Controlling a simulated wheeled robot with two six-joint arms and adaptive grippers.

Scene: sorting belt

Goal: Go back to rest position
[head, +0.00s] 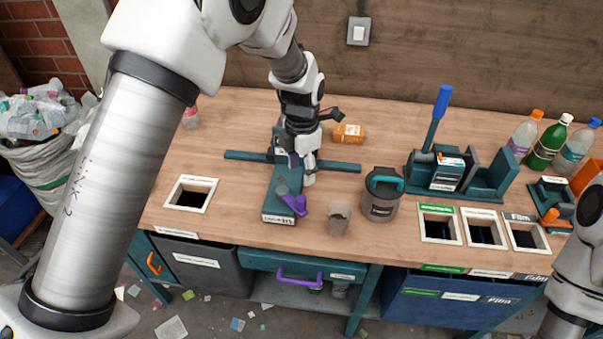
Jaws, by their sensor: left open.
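My left arm reaches in from the left, and its gripper (304,174) points down over the back half of the teal block device (279,208) on the wooden bench. The gripper is open, with nothing seen between its fingers. A purple lever (295,203) sits at the front of the device, just in front of the gripper. I cannot tell whether the fingers touch the device. Part of my right arm shows at the right edge; its gripper is out of view.
A grey cup (339,217) and a dark canister (381,196) stand right of the device. An orange box (348,134) lies behind. A blue-handled press (436,130) and bottles (545,147) stand at the right. Bench openings (191,194) lie left and right.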

